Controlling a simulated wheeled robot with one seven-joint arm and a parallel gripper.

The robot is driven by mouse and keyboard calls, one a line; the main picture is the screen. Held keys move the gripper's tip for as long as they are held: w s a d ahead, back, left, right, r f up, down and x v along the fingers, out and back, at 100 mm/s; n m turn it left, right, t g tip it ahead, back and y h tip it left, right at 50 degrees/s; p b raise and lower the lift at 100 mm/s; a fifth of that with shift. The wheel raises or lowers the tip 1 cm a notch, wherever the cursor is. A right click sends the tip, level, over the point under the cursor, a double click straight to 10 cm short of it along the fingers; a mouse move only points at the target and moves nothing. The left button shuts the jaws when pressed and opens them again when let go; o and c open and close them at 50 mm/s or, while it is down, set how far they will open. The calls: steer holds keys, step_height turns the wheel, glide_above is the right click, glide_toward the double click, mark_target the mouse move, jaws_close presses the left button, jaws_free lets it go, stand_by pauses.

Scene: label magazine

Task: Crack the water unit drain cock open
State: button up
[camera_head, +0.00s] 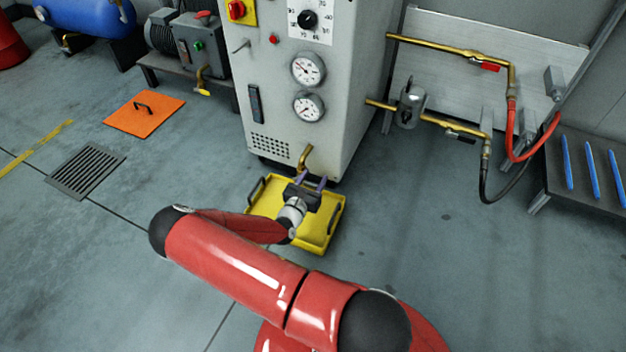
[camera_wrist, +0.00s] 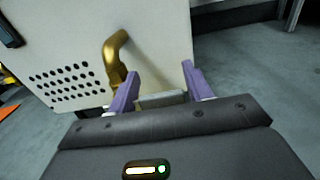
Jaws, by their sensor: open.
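The water unit is the tall pale grey cabinet (camera_head: 320,125) with two round gauges. A bent brass drain pipe (camera_head: 305,157) comes out low on its front, above a yellow tray (camera_head: 322,240). In the wrist view the brass pipe (camera_wrist: 113,60) stands just beyond and left of my gripper (camera_wrist: 159,75), its lower end partly hidden behind the left purple finger. My gripper (camera_head: 311,181) is open, its fingers pointing at the cabinet's foot over the tray. A pale grey piece shows between the fingers; I cannot tell what it is. I cannot make out the cock's handle.
Brass pipes with a red valve handle (camera_head: 486,67) and red and black hoses are at the right. A dark bench (camera_head: 590,185) with blue rods stands at far right. A floor grate (camera_head: 87,170) and orange plate (camera_head: 144,113) lie left.

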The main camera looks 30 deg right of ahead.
jaws_close()
steer(key=r+n+p, duration=0.1)
steer(key=n+p, duration=0.1)
steer(key=shift+w+a+r+n+p, duration=0.1)
steer(key=shift+w+r+n+p, duration=0.05)
steer(key=shift+n+p, duration=0.25)
jaws_free()
